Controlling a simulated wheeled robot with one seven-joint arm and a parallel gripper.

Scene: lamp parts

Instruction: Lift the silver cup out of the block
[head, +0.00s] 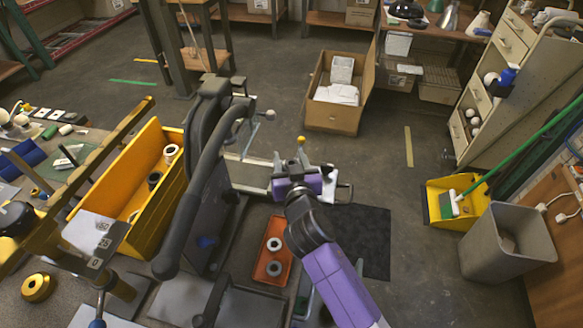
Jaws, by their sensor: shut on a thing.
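My gripper (300,166) is at the far edge of the bench, just past the middle of the picture, with its purple wrist towards me. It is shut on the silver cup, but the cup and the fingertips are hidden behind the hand. A small yellow-topped piece (301,141) shows just beyond the hand. A pale piece (328,183) shows at the hand's right side; I cannot tell whether it is the block. How far the cup sits in the block cannot be seen.
A dark press (207,190) with a long curved lever stands close left of my arm. An orange tray (268,268) with two rings lies between them. A yellow bin (150,237) stands farther left. A dark mat (362,240) lies right of my arm.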

